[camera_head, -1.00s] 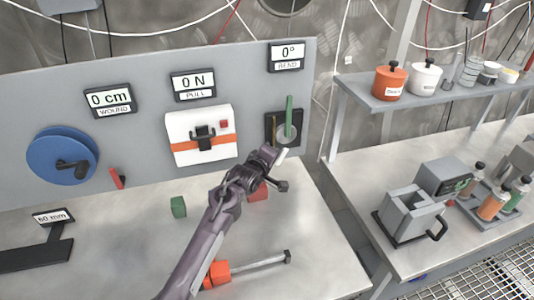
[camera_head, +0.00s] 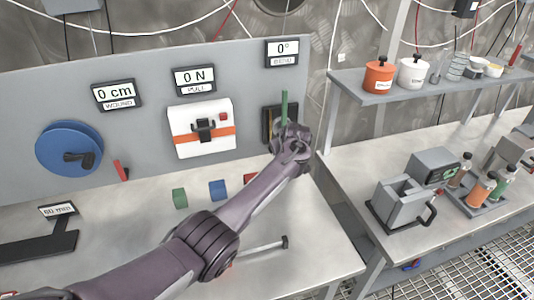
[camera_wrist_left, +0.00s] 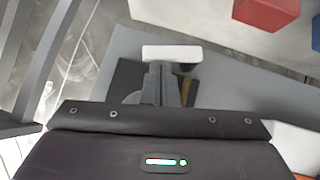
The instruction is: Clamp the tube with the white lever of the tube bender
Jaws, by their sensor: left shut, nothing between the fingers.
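The tube bender (camera_head: 266,122) is a dark plate at the right end of the grey board, with a green upright tube (camera_head: 284,104). My left gripper (camera_head: 288,143) covers most of the bender's lower part, so its fingers and the white lever are hidden in the head view. In the left wrist view, a white bar (camera_wrist_left: 172,53), apparently the white lever, lies across the tips of my shut left gripper (camera_wrist_left: 158,72). Nothing is held between the fingers. I cannot tell whether they touch the bar. The bend display (camera_head: 282,49) reads 0°. My right gripper is not in view.
Green (camera_head: 180,198), blue (camera_head: 217,190) and red (camera_head: 250,179) blocks stand on the bench below the board. A bolt-like rod (camera_head: 265,243) lies partly under my arm. The pull tester (camera_head: 202,143) is left of the bender. A gap separates the right-hand bench.

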